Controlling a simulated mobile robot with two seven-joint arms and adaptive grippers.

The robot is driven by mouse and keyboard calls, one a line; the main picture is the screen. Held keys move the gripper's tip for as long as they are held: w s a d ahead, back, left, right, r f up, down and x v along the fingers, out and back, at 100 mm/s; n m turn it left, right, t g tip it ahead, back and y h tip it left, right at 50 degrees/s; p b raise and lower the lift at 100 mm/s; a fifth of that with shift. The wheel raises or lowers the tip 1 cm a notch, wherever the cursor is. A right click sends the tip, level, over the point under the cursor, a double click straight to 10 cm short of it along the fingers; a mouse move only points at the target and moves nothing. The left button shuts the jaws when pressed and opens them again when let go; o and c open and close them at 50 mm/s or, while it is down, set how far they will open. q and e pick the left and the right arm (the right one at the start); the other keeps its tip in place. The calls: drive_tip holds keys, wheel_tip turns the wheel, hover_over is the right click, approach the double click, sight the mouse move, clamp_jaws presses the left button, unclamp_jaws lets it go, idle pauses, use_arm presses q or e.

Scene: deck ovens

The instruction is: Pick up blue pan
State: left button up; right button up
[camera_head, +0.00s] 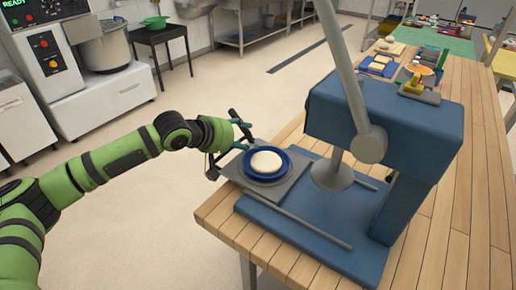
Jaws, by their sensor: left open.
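The blue pan (246,173) is round and holds a pale, flat disc of dough (266,162). It sits on a grey square plate (283,189) at the near-left part of a blue press on the wooden table. My left gripper (238,133) is at the pan's left and far side, its dark fingers spread and open. The fingers are close to the pan's rim; I cannot tell whether they touch it. My right gripper is not in view.
The blue press body (400,125) with its long grey lever (345,70) stands just right of the pan. Several items, including a blue tray (378,66), lie farther back on the wooden table (465,190). The floor between is clear.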

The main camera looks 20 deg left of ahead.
sight(252, 140)
use_arm(q)
drive_tip(key=shift+w+d+f, duration=0.3)
drive_tip(key=shift+w+d, duration=0.05)
drive_tip(key=shift+w, duration=0.2)
drive_tip(key=shift+w+d+f, duration=0.15)
drive_tip(key=shift+w+f, duration=0.2)
drive_tip(key=shift+w, duration=0.05)
clamp_jaws()
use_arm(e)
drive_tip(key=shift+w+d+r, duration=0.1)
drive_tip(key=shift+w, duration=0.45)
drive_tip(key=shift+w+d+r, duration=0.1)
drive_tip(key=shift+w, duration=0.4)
use_arm(q)
drive_tip(key=shift+r, duration=0.2)
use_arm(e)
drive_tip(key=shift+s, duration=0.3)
